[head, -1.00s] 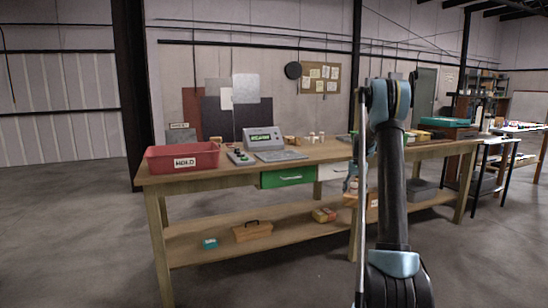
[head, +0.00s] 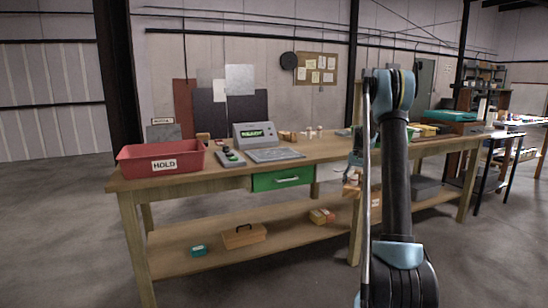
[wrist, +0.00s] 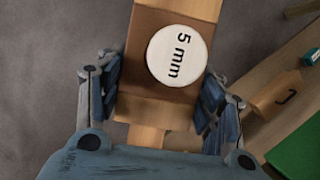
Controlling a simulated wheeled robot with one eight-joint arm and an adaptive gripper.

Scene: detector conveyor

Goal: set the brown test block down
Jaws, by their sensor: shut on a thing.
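The brown test block (wrist: 138,62) is between the two fingers of my gripper (wrist: 160,92) in the wrist view. A white round label reading "5 mm" (wrist: 177,55) is on its face. The fingers are shut on its left and right sides. In the head view my gripper (head: 355,162) is partly hidden by my arm, with the block (head: 351,190) just below it. The block is held in the air at the front of the bench, below the level of the bench top (head: 335,149).
A red HOLD bin (head: 133,163), a button box (head: 229,158), a READY display (head: 255,136) and a grey plate (head: 275,155) stand on the bench. A green drawer (head: 283,179) hangs under it. The lower shelf holds a tan case (head: 244,236) and small boxes.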

